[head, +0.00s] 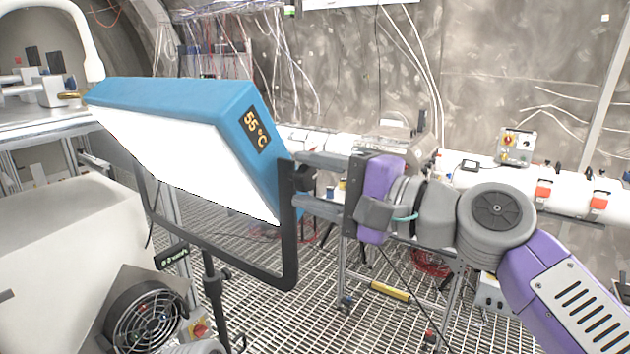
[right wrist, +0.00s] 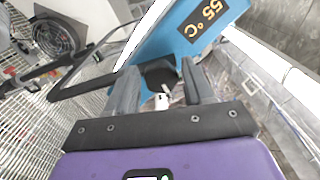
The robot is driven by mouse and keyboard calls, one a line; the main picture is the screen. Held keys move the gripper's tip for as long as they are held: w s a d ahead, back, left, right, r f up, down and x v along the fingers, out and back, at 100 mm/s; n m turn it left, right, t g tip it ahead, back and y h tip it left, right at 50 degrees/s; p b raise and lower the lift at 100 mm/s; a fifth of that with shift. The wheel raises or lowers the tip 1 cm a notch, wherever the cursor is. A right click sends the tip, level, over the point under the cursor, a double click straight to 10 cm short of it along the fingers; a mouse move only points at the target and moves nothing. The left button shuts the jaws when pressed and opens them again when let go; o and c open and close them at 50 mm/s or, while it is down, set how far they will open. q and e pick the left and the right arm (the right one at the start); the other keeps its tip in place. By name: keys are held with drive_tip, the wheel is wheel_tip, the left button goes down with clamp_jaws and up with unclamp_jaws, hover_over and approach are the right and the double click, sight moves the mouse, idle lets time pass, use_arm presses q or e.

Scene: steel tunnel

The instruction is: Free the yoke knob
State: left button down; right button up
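A blue lamp panel (head: 180,95) with a bright white face and an orange "55 °C" readout (head: 256,130) hangs tilted in a black U-shaped yoke (head: 289,240) on a stand. The dark yoke knob (head: 303,178) is at the panel's right side, at the top of the yoke arm. My right gripper (head: 306,180) reaches it from the right, its fingers above and below the knob. In the right wrist view the knob (right wrist: 160,74) lies between the tips of the open fingers (right wrist: 159,72), with a narrow gap showing. My left gripper is not in view.
A black fan unit (head: 145,315) stands low at the left front, beside the lamp stand (head: 213,285). A bench (head: 45,118) with fittings is at the left. A long white pipe (head: 560,195) runs along the back right. The grated floor carries cables and a yellow bar (head: 390,291).

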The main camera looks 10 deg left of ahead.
drive_tip(key=shift+o, duration=0.9)
drive_tip(key=b+v, duration=0.1)
drive_tip(key=v, duration=0.6)
drive_tip(key=shift+d+b, duration=0.25)
drive_tip(key=shift+b, duration=0.15)
drive_tip(key=shift+s, duration=0.1)
